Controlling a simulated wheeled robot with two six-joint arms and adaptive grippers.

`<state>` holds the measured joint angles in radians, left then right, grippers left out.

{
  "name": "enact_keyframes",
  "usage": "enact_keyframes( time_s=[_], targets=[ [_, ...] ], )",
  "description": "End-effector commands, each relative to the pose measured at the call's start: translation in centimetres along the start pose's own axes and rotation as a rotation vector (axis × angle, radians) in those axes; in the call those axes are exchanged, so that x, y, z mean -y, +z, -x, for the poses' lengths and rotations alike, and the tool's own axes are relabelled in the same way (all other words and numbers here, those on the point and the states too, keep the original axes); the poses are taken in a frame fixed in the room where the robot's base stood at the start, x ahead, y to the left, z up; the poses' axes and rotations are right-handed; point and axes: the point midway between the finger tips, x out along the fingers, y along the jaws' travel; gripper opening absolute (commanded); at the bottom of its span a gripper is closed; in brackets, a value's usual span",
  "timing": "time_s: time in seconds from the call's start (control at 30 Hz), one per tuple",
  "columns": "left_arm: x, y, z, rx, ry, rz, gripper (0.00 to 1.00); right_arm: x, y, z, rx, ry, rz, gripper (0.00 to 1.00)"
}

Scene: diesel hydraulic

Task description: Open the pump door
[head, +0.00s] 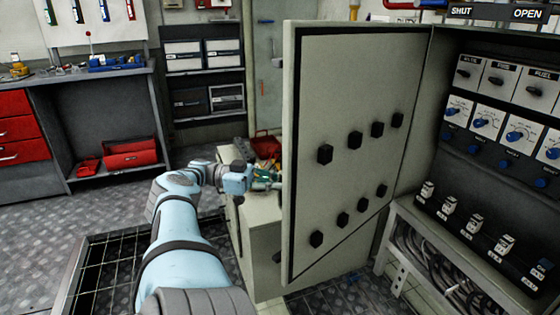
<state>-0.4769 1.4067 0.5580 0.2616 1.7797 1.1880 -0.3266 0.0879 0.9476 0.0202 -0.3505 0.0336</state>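A pale grey cabinet door (345,90) with two rows of black knobs stands swung wide open at the centre of the head view. No label on it names it as the pump door. It is joined to the control cabinet (480,190) at its right. My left arm, light blue, reaches forward from the bottom to the left of the door. Its wrist (236,178) is close to the door's free left edge; I cannot tell whether it touches. My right gripper is out of view.
The cabinet holds switches, blue dials and cables. A low light cabinet (258,225) with a red box (265,145) and tools stands behind the wrist. A workbench (90,75) with red drawers and a dark shelf unit (203,85) stand further back. Metal floor is clear at left.

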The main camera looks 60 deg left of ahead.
Motion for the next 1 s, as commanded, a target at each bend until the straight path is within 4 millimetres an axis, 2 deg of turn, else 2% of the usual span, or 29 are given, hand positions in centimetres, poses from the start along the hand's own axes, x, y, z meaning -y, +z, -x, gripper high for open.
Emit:
enact_keyframes(
  time_s=[0.27, 0.3, 0.4, 0.43, 0.87, 1.0],
  targets=[
    [0.04, 0.0, 0.17, 0.004, -0.004, 0.003, 0.0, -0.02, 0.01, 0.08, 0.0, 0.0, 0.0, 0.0],
    [0.02, 0.01, 0.18, 0.004, -0.004, 0.003, 0.12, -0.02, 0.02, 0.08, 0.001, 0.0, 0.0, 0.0],
    [-0.01, 0.02, 0.19, 0.004, -0.003, 0.003, 0.28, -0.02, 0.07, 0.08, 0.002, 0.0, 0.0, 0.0],
    [-0.02, 0.02, 0.19, 0.004, -0.003, 0.003, 0.3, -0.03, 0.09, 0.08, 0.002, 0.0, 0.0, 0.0],
    [-0.05, 0.02, 0.03, 0.002, 0.001, 0.002, 0.3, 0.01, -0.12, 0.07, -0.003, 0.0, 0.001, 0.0],
    [-0.23, -0.18, -0.07, 0.001, 0.0, 0.005, 0.3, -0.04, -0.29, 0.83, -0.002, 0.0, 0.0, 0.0]
  ],
)
